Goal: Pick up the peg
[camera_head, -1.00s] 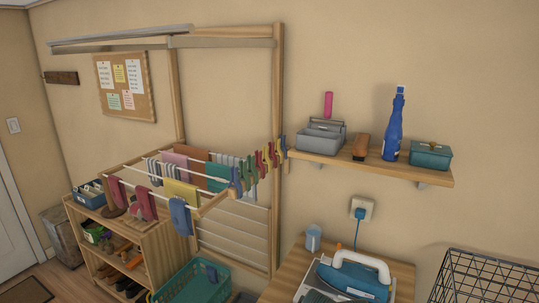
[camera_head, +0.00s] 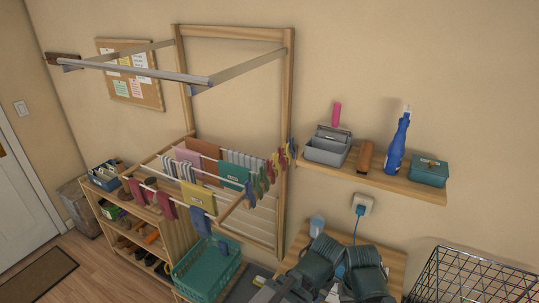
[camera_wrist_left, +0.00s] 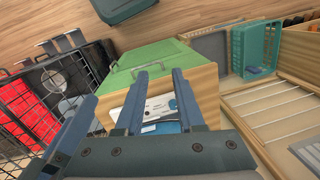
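Several clothes pegs (camera_head: 271,168) in red, yellow, green and blue hang at the right end of the drying rack (camera_head: 287,120) in the head view. Which one is the task's peg, I cannot tell. My left gripper (camera_wrist_left: 157,88) shows in the left wrist view with its fingers apart and nothing between them. Behind the fingers are a green-topped wooden unit (camera_wrist_left: 150,57) and part of a blue and white iron (camera_wrist_left: 165,115). Two dark arm links of mine rise at the bottom of the head view, well below the pegs. My right gripper's fingers do not show.
A wall shelf (camera_head: 380,180) right of the rack carries a grey caddy (camera_head: 328,148), a blue bottle (camera_head: 397,145) and a teal box (camera_head: 428,172). A teal basket (camera_head: 207,270) stands below the rack. A black wire basket (camera_head: 470,275) is at lower right.

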